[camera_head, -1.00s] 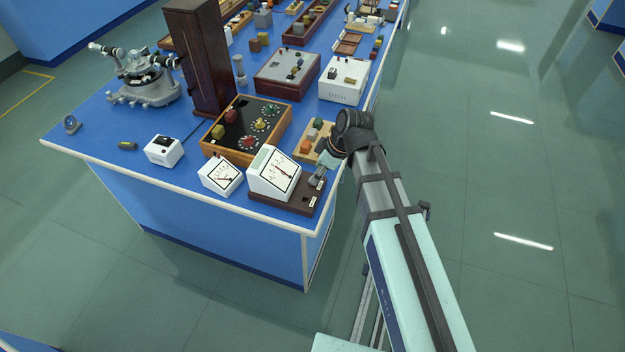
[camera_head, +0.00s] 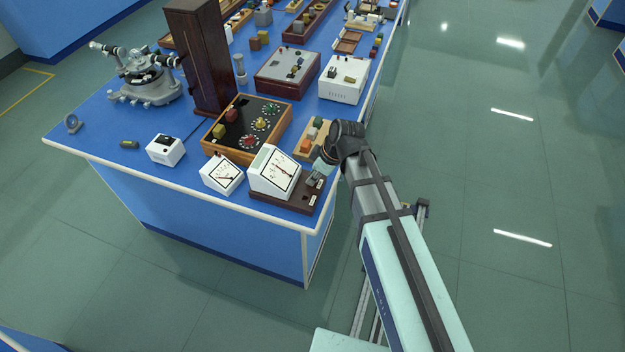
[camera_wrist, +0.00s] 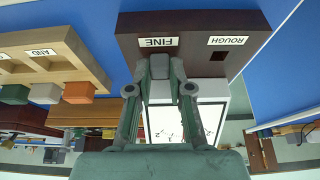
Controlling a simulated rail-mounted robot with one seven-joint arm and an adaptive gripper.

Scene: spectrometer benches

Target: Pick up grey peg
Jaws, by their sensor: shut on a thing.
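The grey peg (camera_wrist: 159,65) is between my fingertips in the wrist view, beside the FINE label of a dark brown base (camera_wrist: 190,22). My gripper (camera_wrist: 160,74) is shut on it. In the head view my gripper (camera_head: 315,174) is over the right end of the base (camera_head: 296,202), and the peg is too small to make out.
A white meter (camera_head: 272,172) stands on the base, close to my gripper. A wooden holder (camera_wrist: 72,44) with orange, white and green blocks is beside it. A second white meter (camera_head: 222,175) is farther left. The aisle floor (camera_head: 520,200) at right is clear.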

